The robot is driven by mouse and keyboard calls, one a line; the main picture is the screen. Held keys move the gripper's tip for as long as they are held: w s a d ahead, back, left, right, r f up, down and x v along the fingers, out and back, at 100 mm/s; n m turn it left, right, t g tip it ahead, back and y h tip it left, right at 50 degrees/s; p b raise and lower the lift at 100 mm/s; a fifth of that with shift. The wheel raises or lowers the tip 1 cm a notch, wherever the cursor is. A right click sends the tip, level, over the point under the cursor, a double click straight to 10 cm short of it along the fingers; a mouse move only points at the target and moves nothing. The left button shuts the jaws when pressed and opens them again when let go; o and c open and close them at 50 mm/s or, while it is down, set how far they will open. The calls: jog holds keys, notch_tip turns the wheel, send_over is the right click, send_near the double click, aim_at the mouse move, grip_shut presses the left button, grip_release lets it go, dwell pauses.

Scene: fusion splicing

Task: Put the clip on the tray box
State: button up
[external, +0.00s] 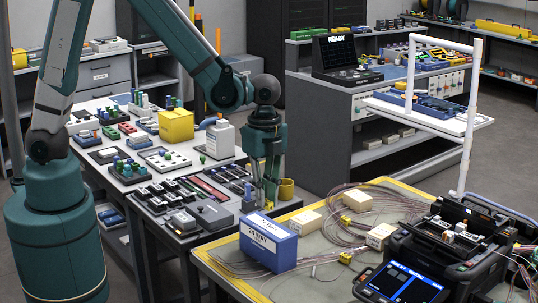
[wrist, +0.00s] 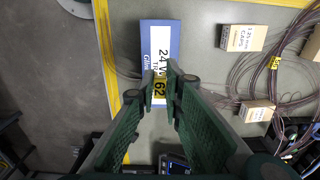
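The tray box (external: 283,252) is a blue box with a white printed label, standing on the near bench's mat. In the wrist view the tray box (wrist: 182,40) lies just ahead of my fingertips. My gripper (external: 268,204) points down above the far-left edge of that bench, behind the box. In the wrist view my gripper (wrist: 166,76) has its fingertips close together on a yellow clip (wrist: 159,90) marked 62. The clip overlaps the near edge of the box in the picture; the height between them is hard to tell. The external view does not show the held clip clearly.
Beige boxes (external: 305,222) and looped cables with yellow tags (external: 346,220) lie right of the tray box. A black splicer (external: 440,250) stands at the near right. A white frame (external: 468,130) rises behind it. The bench on the left is crowded with parts.

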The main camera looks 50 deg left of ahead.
aim_at(265, 224)
jog(key=shift+f, duration=0.5)
jog(key=shift+f, duration=0.15)
jog(key=shift+f, duration=1.9)
jog(key=shift+f+b, duration=0.25)
jog(key=shift+b, duration=0.15)
jog(key=o, duration=0.6)
jog(key=shift+r, duration=0.1)
jog(key=shift+r, duration=0.1)
jog(key=shift+r+p, duration=0.75)
jog(key=shift+r, duration=5.3)
